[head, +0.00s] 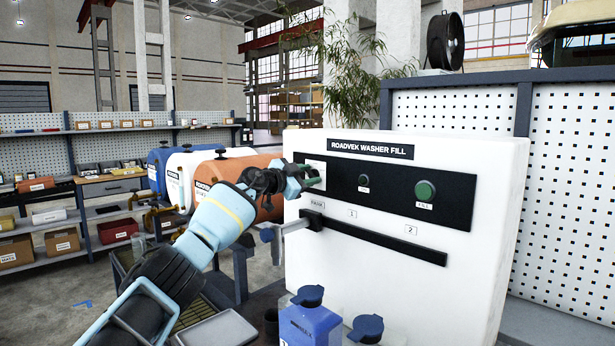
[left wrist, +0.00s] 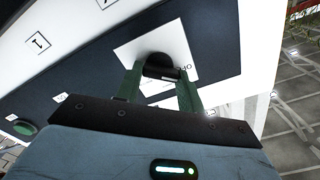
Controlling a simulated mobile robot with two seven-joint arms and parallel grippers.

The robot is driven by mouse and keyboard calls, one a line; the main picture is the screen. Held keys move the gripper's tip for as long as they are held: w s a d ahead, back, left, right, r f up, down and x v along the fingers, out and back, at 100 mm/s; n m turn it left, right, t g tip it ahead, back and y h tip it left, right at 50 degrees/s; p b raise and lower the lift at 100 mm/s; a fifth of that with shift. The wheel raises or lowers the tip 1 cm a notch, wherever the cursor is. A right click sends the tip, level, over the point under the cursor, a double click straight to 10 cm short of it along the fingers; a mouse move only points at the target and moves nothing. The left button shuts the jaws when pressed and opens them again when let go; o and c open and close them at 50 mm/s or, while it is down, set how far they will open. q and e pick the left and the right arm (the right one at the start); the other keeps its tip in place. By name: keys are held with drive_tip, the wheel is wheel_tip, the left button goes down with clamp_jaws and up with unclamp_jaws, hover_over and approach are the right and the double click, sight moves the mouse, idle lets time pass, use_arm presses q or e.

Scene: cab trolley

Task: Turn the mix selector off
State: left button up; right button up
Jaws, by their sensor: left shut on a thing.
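The mix selector is a black knob (left wrist: 157,60) on a white label plate (left wrist: 196,50) in the left wrist view. Part of an "OFF" marking shows beside it; the rest of the plate's lettering is covered. My left gripper (left wrist: 160,73) has its two green fingers on either side of the knob, shut on it. In the head view my left gripper (head: 305,182) reaches the left end of the black panel strip (head: 395,188) and hides the knob. The way the knob points is hard to tell. My right gripper is in neither view.
The white washer fill unit (head: 480,260) carries a small dark knob (head: 363,180) and a green button (head: 425,190). Blue-capped containers (head: 310,322) stand in front. Coloured drums (head: 262,205) lie behind my arm.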

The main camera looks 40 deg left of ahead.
use_arm(q)
drive_tip(key=shift+n, duration=0.6)
drive_tip(key=o, duration=1)
drive_tip(key=shift+s+a, duration=0.1)
drive_tip(key=shift+s+a, duration=0.15)
drive_tip(key=shift+s, duration=0.65)
drive_tip(key=s, duration=0.6)
drive_tip(key=shift+a, duration=0.15)
